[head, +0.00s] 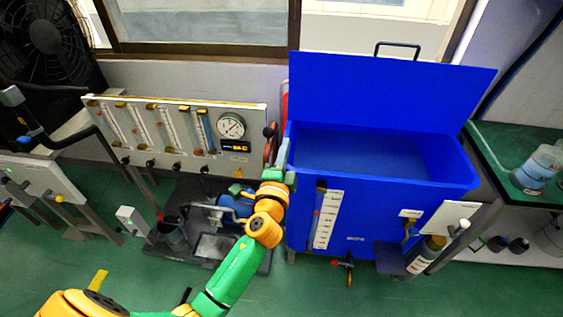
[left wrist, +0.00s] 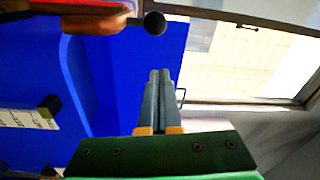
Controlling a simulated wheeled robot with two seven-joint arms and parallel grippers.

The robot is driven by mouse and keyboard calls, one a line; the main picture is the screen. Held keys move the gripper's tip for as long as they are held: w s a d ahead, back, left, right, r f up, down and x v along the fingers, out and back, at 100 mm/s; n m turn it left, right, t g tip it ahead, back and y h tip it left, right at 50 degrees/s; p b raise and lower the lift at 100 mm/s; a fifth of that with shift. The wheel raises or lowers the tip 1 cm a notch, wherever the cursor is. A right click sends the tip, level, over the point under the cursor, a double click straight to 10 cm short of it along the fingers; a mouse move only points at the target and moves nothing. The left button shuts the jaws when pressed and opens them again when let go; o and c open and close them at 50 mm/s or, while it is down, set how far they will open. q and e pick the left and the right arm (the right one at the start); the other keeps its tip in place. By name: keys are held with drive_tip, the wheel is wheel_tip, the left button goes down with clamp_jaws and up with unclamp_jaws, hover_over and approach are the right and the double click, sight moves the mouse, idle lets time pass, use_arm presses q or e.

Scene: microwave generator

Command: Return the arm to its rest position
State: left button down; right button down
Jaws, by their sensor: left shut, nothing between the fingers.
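My left arm comes in from the bottom left of the head view, green and orange, and reaches up to the left side of a blue tank. My left gripper (head: 282,152) is at the tank's upper left edge in that view. In the left wrist view the two grey fingers of my left gripper (left wrist: 159,75) lie side by side, shut and empty. The blue tank (head: 420,205) with its raised lid (head: 390,98) fills much of the left wrist view behind the fingers. I do not see my right gripper in either view.
A panel with flow tubes and a gauge (head: 231,125) stands left of the tank. A black ball knob (left wrist: 154,23) is close beyond the fingertips. A green-topped bench (head: 500,150) with a bottle (head: 537,167) is at the right. Green floor shows at the lower left.

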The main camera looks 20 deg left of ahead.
use_arm(q)
drive_tip(key=v, duration=0.5)
drive_tip(key=s+d+f+n+g+h, duration=0.1)
drive_tip(key=s+f+g, duration=0.2)
drive_tip(key=f, duration=0.7)
drive_tip(key=s+d+f+n+g+h, duration=0.1)
drive_tip(key=s+f+g, duration=0.25)
drive_tip(key=f, duration=0.75)
drive_tip(key=s+f+n+g+h, duration=0.2)
drive_tip(key=s+f+g, duration=0.15)
drive_tip(key=f, duration=0.65)
drive_tip(key=s+f+n+g, duration=0.2)
drive_tip(key=s+f, duration=0.3)
drive_tip(key=s, duration=0.4)
drive_tip(key=s+a+f+n+g, duration=0.1)
drive_tip(key=s+f+n+g, duration=0.1)
drive_tip(key=s, duration=0.7)
drive_tip(key=s+f+n+g, duration=0.2)
drive_tip(key=s+f+g, duration=0.1)
drive_tip(key=s+f, duration=0.4)
drive_tip(key=s, duration=0.3)
drive_tip(key=shift+a+f+n, duration=0.3)
drive_tip(key=shift+a+n, duration=0.1)
